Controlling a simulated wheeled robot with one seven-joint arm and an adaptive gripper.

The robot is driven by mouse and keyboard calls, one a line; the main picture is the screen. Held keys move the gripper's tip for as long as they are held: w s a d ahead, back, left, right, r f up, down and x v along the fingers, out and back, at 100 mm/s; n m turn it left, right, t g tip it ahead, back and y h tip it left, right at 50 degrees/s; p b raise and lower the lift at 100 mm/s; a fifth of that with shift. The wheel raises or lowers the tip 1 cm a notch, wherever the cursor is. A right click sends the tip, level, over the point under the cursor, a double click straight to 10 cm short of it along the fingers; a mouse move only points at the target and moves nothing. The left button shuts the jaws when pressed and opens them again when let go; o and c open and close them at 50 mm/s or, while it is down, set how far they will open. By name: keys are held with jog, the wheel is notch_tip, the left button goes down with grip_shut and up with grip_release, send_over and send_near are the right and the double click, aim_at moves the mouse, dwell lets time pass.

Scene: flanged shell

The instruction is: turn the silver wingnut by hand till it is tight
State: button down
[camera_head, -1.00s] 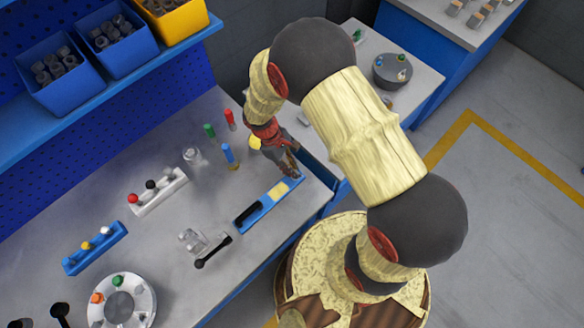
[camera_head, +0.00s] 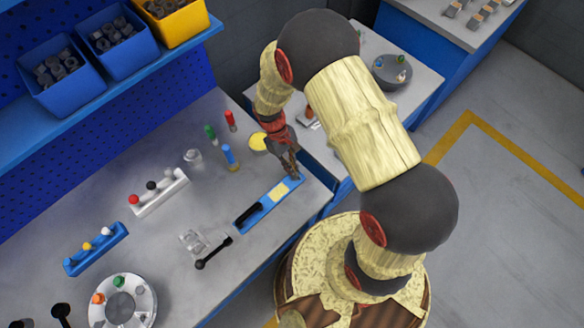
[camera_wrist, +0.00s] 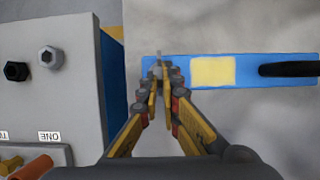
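My gripper (camera_head: 291,172) points down at the right end of the blue bar (camera_head: 248,216) on the bench. In the wrist view my gripper's fingertips (camera_wrist: 164,72) are close together over the bar's left end (camera_wrist: 208,84). A small grey, silvery piece (camera_wrist: 158,58) shows at the fingertips; it may be the silver wingnut, but it is too small and too covered to be sure. I cannot tell whether the fingers touch or grip it. The bar also carries a pale yellow patch (camera_wrist: 213,71) and a black handle (camera_wrist: 288,69).
A black-ended rod (camera_head: 213,252) and clear block (camera_head: 192,241) lie left of the bar. Upright red, green and blue pieces (camera_head: 229,154) stand behind. A round flange with coloured knobs (camera_head: 149,298) is front left. A side cabinet (camera_wrist: 72,25) with hex heads stands beside the bench.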

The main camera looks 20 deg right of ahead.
jog(key=m, duration=0.1)
jog(key=m+y, duration=0.1)
jog(key=m, duration=0.2)
jog(key=shift+s+d+f+m+g+y+p, duration=0.1)
jog(key=shift+s+d+m+g+y+p, duration=0.1)
jog(key=shift+d+m+g+y+p, duration=0.15)
jog(key=m, duration=0.1)
jog(key=m+y, duration=0.1)
jog(key=m, duration=0.1)
jog(key=m+y, duration=0.1)
jog(key=m, duration=0.1)
jog(key=shift+d+m+p, duration=0.25)
jog(key=shift+p, duration=0.1)
jog(key=m, duration=0.2)
jog(key=m+t+y, duration=0.1)
jog(key=m, duration=0.1)
jog(key=m+t+y, duration=0.1)
jog(key=m, duration=0.1)
jog(key=shift+s+d, duration=0.1)
jog(key=shift+d, duration=0.15)
jog(key=c, duration=2.1)
grip_release()
jog(key=shift+o, duration=0.3)
jog(key=v, duration=1.2)
